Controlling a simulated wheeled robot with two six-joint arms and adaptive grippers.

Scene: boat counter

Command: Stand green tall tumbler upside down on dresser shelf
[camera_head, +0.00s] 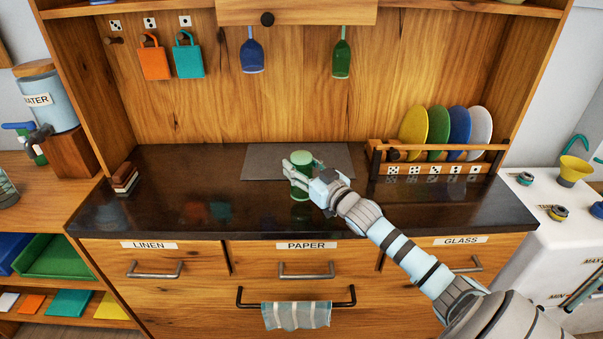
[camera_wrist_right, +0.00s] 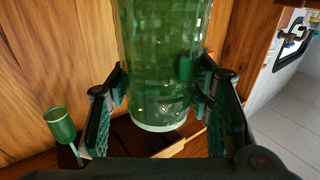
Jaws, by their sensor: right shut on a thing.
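The green tall tumbler (camera_head: 301,158) is in my right gripper (camera_head: 300,178), over the middle of the dark counter. The gripper is shut around its side. In the right wrist view the see-through green tumbler (camera_wrist_right: 165,65) stands between the two fingers (camera_wrist_right: 165,100), with a pale rounded end showing. In the head view its pale round end faces up and it looks about upright. I cannot tell whether that end is base or mouth, or whether it touches the counter. The dresser's upper shelf (camera_head: 455,6) shows only in part. My left gripper is not in view.
A grey mat (camera_head: 262,164) lies behind the tumbler. A plate rack (camera_head: 440,167) stands at the right. Blue (camera_head: 252,57) and green (camera_head: 341,60) stemmed glasses hang at the back. The counter's left (camera_head: 170,215) is mostly clear.

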